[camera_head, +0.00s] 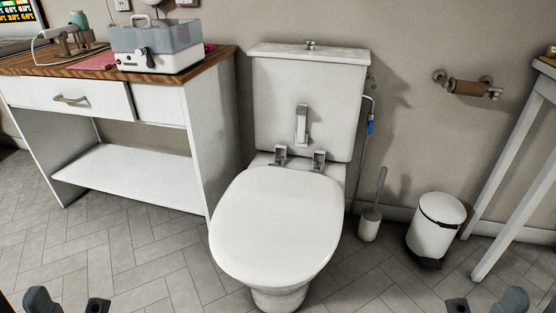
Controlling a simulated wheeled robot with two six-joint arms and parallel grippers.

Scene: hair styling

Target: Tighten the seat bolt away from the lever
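A white toilet with its lid (277,222) down stands in the middle of the head view. Two grey metal seat bolts or hinge fittings sit behind the lid: a left one (280,156) and a right one (319,160). How tight either is cannot be seen. A metal lever (302,125) is on the tank front, above and between them. My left gripper (68,304) is at the bottom left edge, fingers apart, with nothing seen between them. My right gripper (486,304) is at the bottom right edge, also with fingers apart. Both are far from the bolts.
A cabinet with a wooden top (190,73) stands close on the toilet's left, bearing a clear-lidded box (155,45). A toilet brush (370,222) and a white bin (435,226) stand to the right. A grey-legged table (510,170) is at the far right. Tiled floor is clear in front.

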